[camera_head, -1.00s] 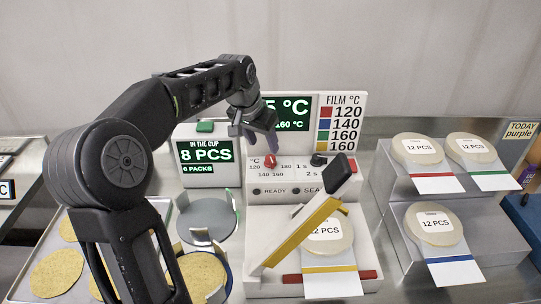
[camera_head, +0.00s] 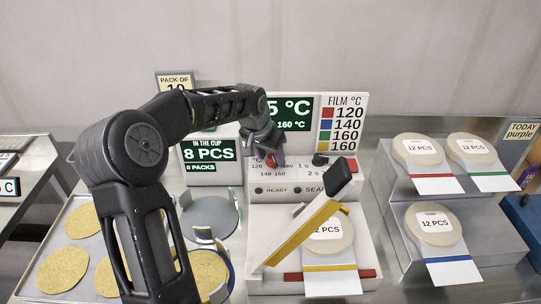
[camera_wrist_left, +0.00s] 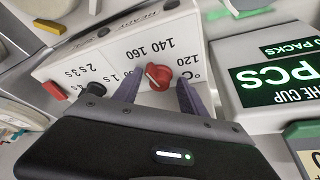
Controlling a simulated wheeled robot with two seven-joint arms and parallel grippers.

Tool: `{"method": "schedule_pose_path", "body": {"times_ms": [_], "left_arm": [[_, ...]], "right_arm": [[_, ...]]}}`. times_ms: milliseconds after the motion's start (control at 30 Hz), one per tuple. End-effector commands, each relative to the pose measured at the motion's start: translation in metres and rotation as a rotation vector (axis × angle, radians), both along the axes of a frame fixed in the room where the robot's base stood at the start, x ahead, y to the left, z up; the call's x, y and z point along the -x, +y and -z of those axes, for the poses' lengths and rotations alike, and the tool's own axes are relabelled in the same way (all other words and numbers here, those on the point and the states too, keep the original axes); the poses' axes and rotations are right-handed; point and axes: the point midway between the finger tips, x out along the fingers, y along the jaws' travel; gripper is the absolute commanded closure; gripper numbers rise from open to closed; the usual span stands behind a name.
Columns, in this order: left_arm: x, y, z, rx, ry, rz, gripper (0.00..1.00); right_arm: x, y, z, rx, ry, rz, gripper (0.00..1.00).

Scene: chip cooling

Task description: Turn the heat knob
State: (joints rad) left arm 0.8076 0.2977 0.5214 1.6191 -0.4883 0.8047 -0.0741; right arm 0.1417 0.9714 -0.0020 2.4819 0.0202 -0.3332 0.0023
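The red heat knob (camera_wrist_left: 158,76) sits on the white sealer's front panel, among the marks 120, 140 and 160. In the head view the knob (camera_head: 271,161) is partly hidden by my left gripper (camera_head: 264,152). In the left wrist view the two dark fingers of my left gripper (camera_wrist_left: 157,92) are apart, one on each side of the knob, with visible gaps to it. Contact is not visible. The display (camera_head: 290,112) above reads partly "5 °C" and "160 °C"; the arm hides its left part. My right gripper is in no view.
A black knob (camera_head: 320,160) is beside the red one. Below, a raised lever with a black grip (camera_head: 339,174) slants over a pack. The cup display (camera_head: 209,151) reads 8 PCS. A stepped stand (camera_head: 390,210) with several packs is at right, a chip tray (camera_head: 45,243) at left.

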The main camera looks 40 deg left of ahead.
Motion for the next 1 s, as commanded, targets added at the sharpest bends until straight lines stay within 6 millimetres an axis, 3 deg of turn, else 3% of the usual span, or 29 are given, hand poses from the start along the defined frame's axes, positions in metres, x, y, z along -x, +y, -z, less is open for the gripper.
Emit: {"method": "schedule_pose_path", "body": {"times_ms": [567,1000], "left_arm": [[0.0002,0.0003,0.0000,0.000,0.001,0.000,0.99],[0.0005,0.0002,0.0003,0.000,0.002,0.000,1.00]], "right_arm": [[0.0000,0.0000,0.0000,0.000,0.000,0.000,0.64],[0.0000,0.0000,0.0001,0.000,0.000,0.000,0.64]]}}
